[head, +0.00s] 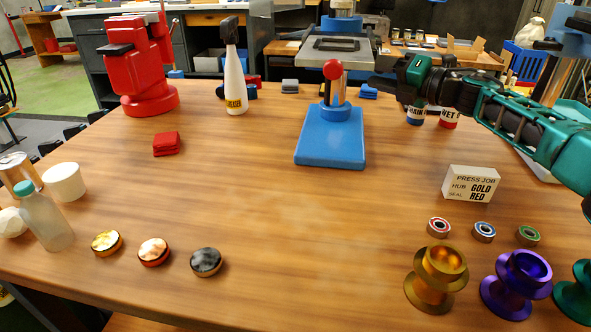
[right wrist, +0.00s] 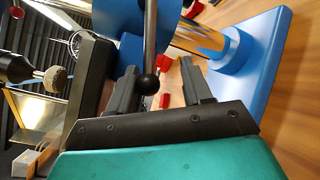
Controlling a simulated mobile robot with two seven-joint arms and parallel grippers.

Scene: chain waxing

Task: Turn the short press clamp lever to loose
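The blue press (head: 330,148) stands at the table's back middle, with a shiny post and a red ball knob (head: 333,69). In the right wrist view, its blue base (right wrist: 270,60) lies to the right. A thin grey lever (right wrist: 150,40) with a black ball end (right wrist: 147,85) hangs between the fingers in the picture, nearer the left finger. My right gripper (head: 378,87) is beside the press, to the right of its post. It also shows in the right wrist view (right wrist: 162,85), fingers apart. I cannot tell whether a finger touches the lever. My left gripper is out of view.
A red press (head: 140,75) and a white bottle (head: 234,85) stand at the back left. Two labelled bottles stand under my right arm. A white card (head: 470,184), small bearings and coloured hubs (head: 437,278) are at the right. The table's middle is clear.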

